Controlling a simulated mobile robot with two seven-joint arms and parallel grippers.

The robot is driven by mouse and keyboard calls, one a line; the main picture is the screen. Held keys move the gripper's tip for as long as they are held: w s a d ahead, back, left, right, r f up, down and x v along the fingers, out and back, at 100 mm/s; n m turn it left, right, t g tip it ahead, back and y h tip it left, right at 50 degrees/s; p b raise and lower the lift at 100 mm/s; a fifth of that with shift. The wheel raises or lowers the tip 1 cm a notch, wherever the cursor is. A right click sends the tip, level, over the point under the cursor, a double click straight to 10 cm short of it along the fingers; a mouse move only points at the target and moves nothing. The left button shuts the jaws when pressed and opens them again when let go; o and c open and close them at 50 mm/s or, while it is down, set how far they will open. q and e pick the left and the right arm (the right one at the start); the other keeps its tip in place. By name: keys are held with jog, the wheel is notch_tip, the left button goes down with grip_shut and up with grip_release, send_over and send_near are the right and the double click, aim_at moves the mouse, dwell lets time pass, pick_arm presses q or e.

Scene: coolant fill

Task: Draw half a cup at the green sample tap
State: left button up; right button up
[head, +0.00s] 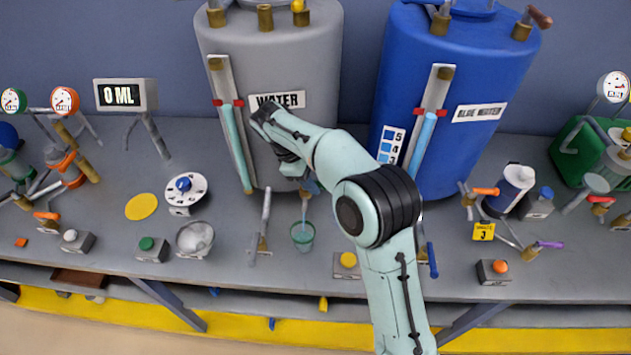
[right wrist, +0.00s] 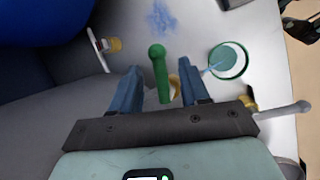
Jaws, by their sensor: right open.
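My right gripper (right wrist: 160,72) is open in the right wrist view, its blue fingers on either side of the green tap handle (right wrist: 161,75). I cannot tell whether they touch it. In the head view this gripper (head: 310,186) is low in front of the grey water tank (head: 305,65), and my arm hides the handle. A clear cup (head: 302,240) with a green rim stands upright on the bench under the spout. The cup (right wrist: 229,61) shows teal liquid inside, and a thin pale-blue streak reaches it from the tap side. The liquid's level is hard to judge. My left gripper is not in view.
A blue tank (head: 445,70) stands right of the grey tank. A display (head: 125,95) reads 0 ML. A white dial (head: 184,190), a yellow disc (head: 141,207), a bowl (head: 195,238) and button boxes sit on the bench. Valves and pipes crowd both sides.

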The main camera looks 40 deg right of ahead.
jog(key=shift+d+f, duration=0.2)
jog(key=shift+f, duration=0.2)
grip_shut()
jog(key=shift+d+n+t, duration=0.1)
jog(key=shift+n+t, duration=0.2)
jog(key=shift+n, duration=0.3)
jog(key=shift+w+d+n+t+p, duration=0.15)
jog(key=shift+n+t+p, duration=0.15)
jog(key=shift+n, duration=0.5)
grip_release()
